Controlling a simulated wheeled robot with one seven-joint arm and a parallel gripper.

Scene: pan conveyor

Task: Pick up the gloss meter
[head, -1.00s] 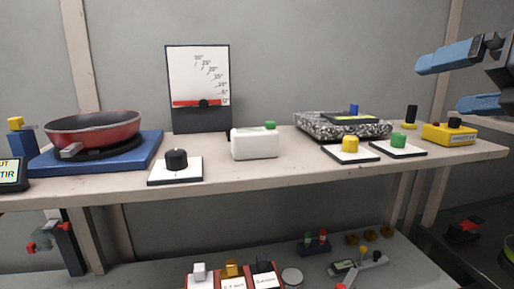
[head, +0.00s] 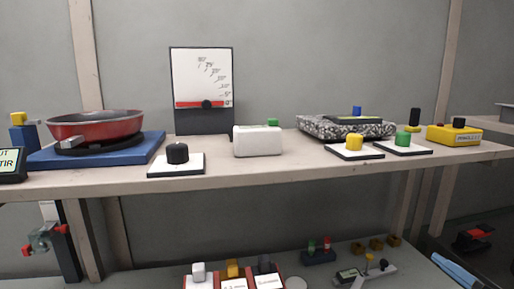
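No readable label marks the gloss meter. A white rounded box with a green button on top (head: 257,141) stands mid-shelf and could be it, but I cannot tell for sure. A yellow boxy device with a black knob and a small label (head: 453,135) sits at the shelf's right end.
The upper shelf (head: 230,176) also holds a red pan (head: 95,124) on a blue base, a black knob on a plate (head: 177,155), a dial board (head: 203,75), a speckled slab (head: 318,131), and yellow (head: 354,142) and green (head: 403,139) buttons. Wooden posts frame it.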

